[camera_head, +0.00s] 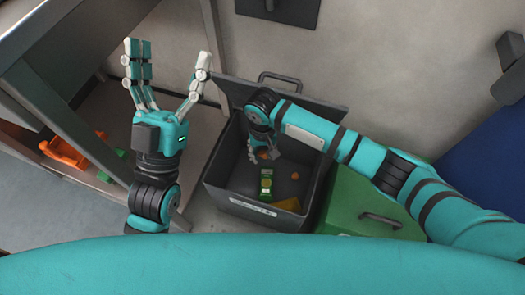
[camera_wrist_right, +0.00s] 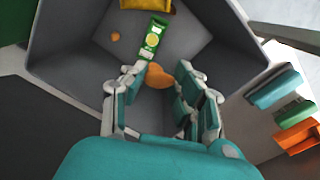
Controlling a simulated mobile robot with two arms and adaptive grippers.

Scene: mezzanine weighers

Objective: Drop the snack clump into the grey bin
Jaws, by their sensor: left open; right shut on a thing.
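The grey bin (camera_head: 228,155) stands open below me, its front carrying a white label; its inner wall fills much of the right wrist view (camera_wrist_right: 72,68). My right gripper (camera_head: 265,150) reaches down inside the bin's opening. It is shut on the orange snack clump, which shows between its fingertips in the right wrist view (camera_wrist_right: 158,77); the fingers hide part of it. Below lie a green packet (camera_head: 266,183), a yellow packet (camera_wrist_right: 148,5) and a small orange piece (camera_head: 295,176). My left gripper (camera_head: 170,62) is open and empty, left of the bin.
A green lidded bin (camera_head: 350,205) with a handle stands right of the grey bin. A blue bin or panel (camera_head: 495,155) is at the far right. A grey table frame (camera_head: 60,110) is at the left, with an orange object (camera_head: 68,154) near it.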

